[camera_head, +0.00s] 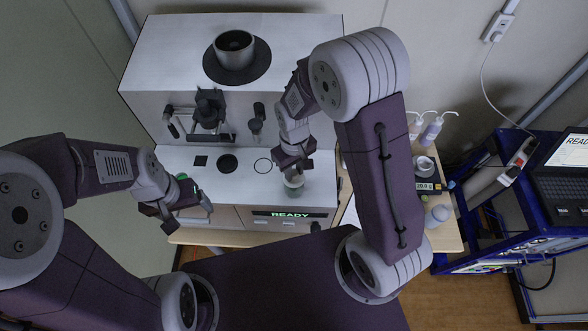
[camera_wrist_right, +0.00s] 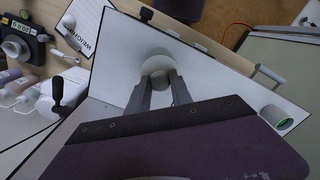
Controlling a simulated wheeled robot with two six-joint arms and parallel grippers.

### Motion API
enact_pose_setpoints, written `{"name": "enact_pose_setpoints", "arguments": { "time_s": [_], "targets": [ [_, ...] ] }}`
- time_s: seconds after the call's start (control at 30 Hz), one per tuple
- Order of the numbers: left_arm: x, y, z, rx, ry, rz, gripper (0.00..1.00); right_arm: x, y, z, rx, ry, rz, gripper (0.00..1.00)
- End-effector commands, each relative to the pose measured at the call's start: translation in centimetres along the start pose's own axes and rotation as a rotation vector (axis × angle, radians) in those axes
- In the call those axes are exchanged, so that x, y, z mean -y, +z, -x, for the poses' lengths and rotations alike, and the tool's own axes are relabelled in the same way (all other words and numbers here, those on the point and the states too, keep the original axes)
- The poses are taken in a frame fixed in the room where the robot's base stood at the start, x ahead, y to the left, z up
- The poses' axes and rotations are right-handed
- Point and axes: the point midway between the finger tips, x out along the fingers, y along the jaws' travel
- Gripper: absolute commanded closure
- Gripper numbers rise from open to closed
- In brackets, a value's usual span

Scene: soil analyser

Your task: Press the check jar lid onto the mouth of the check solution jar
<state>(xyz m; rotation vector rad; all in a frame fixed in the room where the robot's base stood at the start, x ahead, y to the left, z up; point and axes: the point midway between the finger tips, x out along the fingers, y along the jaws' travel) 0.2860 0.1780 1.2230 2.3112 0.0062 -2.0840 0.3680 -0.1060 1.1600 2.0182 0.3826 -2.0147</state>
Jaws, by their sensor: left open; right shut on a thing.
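My right gripper (camera_head: 293,165) points down over the front right of the analyser deck. In the right wrist view its fingers (camera_wrist_right: 160,90) are shut on the small round grey knob (camera_wrist_right: 161,79) of the check jar lid, with a pale disc (camera_wrist_right: 156,62) beyond it. The pale grey-green check solution jar (camera_head: 294,188) stands upright on the deck directly below the right gripper. The fingers hide its mouth, so I cannot tell whether the lid touches it. My left gripper (camera_head: 184,206) is open and empty, off the deck's front left.
The analyser (camera_head: 290,213) shows READY on its front. A metal cup (camera_head: 235,50) stands on its top. On the side table at right are bottles (camera_head: 431,130), a scale (camera_head: 425,186) and a round container (camera_head: 438,215). A blue cart (camera_head: 500,205) with a laptop stands further right.

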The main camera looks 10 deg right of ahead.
Motion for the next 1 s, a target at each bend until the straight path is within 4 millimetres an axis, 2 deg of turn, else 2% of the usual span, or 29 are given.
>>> {"name": "enact_pose_setpoints", "arguments": {
  "time_s": [0.13,0.17,0.23,0.6,0.67,0.9,1.0],
  "targets": [
    [0.0,0.0,0.0,0.000,0.000,0.000,0.19,0.0,0.0,0.0,0.001,0.000,0.000,1.00],
    [0.0,0.0,0.0,0.000,0.000,0.000,0.19,0.0,0.0,0.0,0.001,0.000,0.000,0.69],
    [0.0,0.0,0.0,0.000,0.000,0.000,0.19,0.0,0.0,0.0,0.001,0.000,0.000,0.49],
    [0.0,0.0,-0.2,0.000,0.000,0.000,0.19,0.0,-0.1,0.4,-0.001,0.000,0.000,0.49],
    [0.0,0.1,-0.6,0.000,0.000,0.000,0.19,0.0,-0.1,1.3,-0.005,0.001,0.000,0.49],
    [0.0,0.2,-1.9,0.000,0.000,0.000,0.19,0.0,-0.2,6.5,-0.007,0.001,0.000,0.49],
    [0.0,0.2,-2.2,0.000,0.000,0.000,0.19,0.0,-0.1,8.1,-0.003,0.000,0.000,0.49]
  ]
}}
